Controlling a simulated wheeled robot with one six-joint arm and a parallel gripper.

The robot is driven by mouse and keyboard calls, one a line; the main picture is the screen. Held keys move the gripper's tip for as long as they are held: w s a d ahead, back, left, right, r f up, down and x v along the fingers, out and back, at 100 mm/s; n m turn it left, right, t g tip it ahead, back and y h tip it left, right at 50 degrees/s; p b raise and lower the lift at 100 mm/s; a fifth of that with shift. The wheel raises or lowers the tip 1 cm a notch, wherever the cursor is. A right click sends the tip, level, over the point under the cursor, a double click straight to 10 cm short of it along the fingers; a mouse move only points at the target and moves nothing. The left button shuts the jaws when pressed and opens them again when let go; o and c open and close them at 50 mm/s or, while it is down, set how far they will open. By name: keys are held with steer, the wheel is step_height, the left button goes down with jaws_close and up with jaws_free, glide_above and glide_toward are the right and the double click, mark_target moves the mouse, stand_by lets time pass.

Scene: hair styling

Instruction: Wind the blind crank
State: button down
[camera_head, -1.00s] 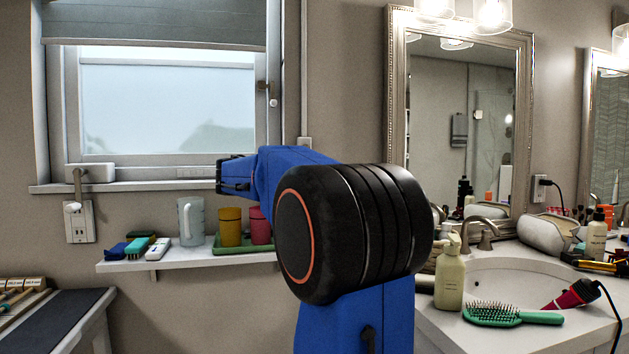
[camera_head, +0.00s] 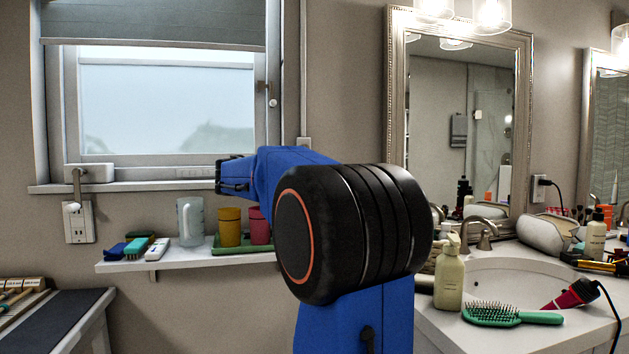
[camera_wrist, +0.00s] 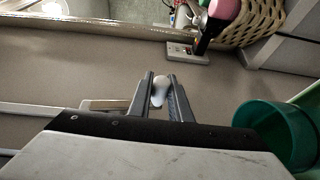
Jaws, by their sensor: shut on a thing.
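My gripper (camera_wrist: 160,78) is shut on a white rounded knob (camera_wrist: 160,92) in the wrist view. The knob sits between the two grey fingers, and I take it to be the blind crank's handle. Most of the crank is hidden there by the fingers and gripper body. In the head view my blue arm and black joint hide the fingertips and the held knob. The grey blind (camera_head: 150,24) hangs over the top of the window, its lower edge level. A separate crank (camera_head: 77,188) with a white knob hangs from a box at the sill's left end, apart from my gripper.
A wall shelf (camera_head: 180,262) below the window holds brushes and several cups. The counter on the right holds a soap bottle (camera_head: 450,276), a green hairbrush (camera_head: 500,315) and a hair dryer (camera_head: 572,294). A green cup (camera_wrist: 275,133) is close on the right in the wrist view.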

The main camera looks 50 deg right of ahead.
steer(key=c, duration=1.6)
jaws_free()
steer(key=shift+r, duration=0.45)
steer(key=shift+c, duration=0.2)
steer(key=shift+f, duration=0.15)
steer(key=shift+a, duration=0.1)
steer(key=v, duration=1.7)
steer(key=shift+a, duration=0.2)
steer(key=shift+f, duration=0.1)
